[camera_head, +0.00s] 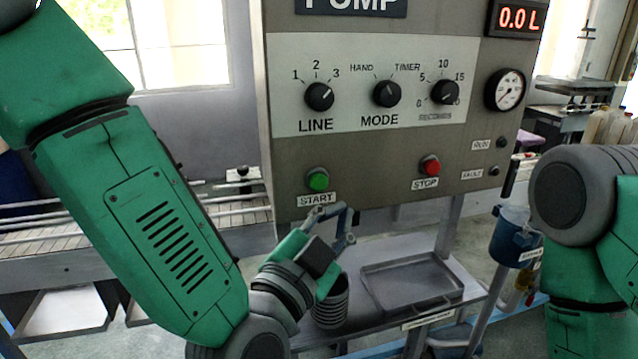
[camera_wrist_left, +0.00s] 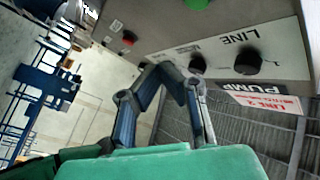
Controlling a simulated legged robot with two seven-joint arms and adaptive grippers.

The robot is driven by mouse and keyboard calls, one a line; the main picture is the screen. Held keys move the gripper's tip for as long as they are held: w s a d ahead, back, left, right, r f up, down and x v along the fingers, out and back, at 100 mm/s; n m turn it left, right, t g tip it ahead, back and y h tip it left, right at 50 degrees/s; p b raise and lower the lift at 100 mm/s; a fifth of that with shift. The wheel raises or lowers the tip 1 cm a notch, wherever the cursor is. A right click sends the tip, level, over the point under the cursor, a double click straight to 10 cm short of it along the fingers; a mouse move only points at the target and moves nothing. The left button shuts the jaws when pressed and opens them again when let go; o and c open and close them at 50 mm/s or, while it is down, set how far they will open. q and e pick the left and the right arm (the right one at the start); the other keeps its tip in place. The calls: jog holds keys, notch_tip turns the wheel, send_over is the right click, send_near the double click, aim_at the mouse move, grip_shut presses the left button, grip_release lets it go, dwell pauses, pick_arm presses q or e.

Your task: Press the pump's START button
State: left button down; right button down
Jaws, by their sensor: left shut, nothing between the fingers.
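The green START button (camera_head: 318,179) sits at the lower left of the grey pump panel (camera_head: 390,150), above its START label. In the left wrist view a green button (camera_wrist_left: 196,4) is cut by the top edge. My left gripper (camera_head: 343,211) is shut and empty, just below and right of the START button in the head view, and looks apart from it. In the left wrist view its fingertips (camera_wrist_left: 168,70) meet in front of the panel. My right gripper is out of view; only part of my right arm shows at the right.
The red STOP button (camera_head: 430,165) is to the right on the same panel. Three black knobs, LINE (camera_head: 319,96), MODE (camera_head: 387,94) and a seconds dial (camera_head: 445,92), are above. The display (camera_head: 517,19) reads 0.0 L. A tray (camera_head: 410,280) lies on the shelf below.

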aim_at(328, 181)
pick_arm(q)
jog(key=shift+w+a, duration=0.35)
jog(key=shift+w, duration=0.7)
jog(key=shift+w+a, duration=0.35)
jog(key=shift+w, duration=0.7)
jog(key=shift+w+a, duration=0.35)
jog(key=shift+w, duration=0.7)
jog(key=shift+d, duration=0.2)
jog(key=shift+a, duration=0.1)
jog(key=shift+w, duration=0.1)
jog(key=shift+w+a, duration=0.15)
jog(key=shift+w, duration=0.05)
jog(key=shift+w+a, duration=0.15)
jog(key=shift+w, duration=0.45)
jog(key=shift+s, duration=0.15)
jog(key=shift+s+d, duration=0.3)
jog(key=shift+s, duration=0.5)
